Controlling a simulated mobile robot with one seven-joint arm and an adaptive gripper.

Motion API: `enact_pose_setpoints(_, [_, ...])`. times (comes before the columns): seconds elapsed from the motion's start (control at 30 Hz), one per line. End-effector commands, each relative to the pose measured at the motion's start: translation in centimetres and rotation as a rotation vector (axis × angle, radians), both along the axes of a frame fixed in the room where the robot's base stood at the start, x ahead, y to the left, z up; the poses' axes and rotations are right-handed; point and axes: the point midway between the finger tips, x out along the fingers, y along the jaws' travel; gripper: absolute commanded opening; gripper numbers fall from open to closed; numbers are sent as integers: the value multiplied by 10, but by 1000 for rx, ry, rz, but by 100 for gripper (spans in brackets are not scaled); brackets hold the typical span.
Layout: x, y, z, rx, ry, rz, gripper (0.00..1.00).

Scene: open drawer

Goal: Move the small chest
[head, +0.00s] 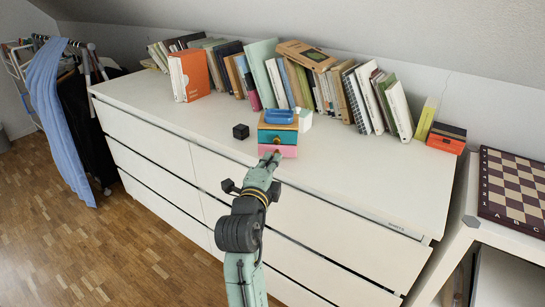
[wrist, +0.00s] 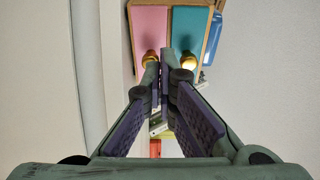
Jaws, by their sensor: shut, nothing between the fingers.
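The small chest (head: 284,131) stands on top of the white dresser, upright, with a teal drawer above a pink drawer in a wooden body. In the wrist view its pink drawer (wrist: 150,28) and teal drawer (wrist: 188,28) face me, each with a round gold knob. My gripper (head: 273,154) is right in front of the chest at the pink drawer. In the wrist view my gripper (wrist: 166,55) is shut and empty, its fingertips between the two knobs. I cannot tell whether the tips touch the chest. Its lower front is partly hidden by my gripper.
A blue object (head: 279,116) lies on the chest. A black cube (head: 241,131) sits to its left and a white object (head: 305,120) to its right. A row of books (head: 261,70) lines the back. The dresser top (head: 365,170) is clear to the right.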

Motion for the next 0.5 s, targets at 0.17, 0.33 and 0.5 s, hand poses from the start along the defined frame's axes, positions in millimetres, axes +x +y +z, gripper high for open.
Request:
enact_pose_setpoints(0.17, [11,-3,0,0,0,0,0])
enact_pose_setpoints(0.33, [13,-3,0,0,0,1,0])
enact_pose_setpoints(0.5, [13,-3,-1,0,-1,1,0])
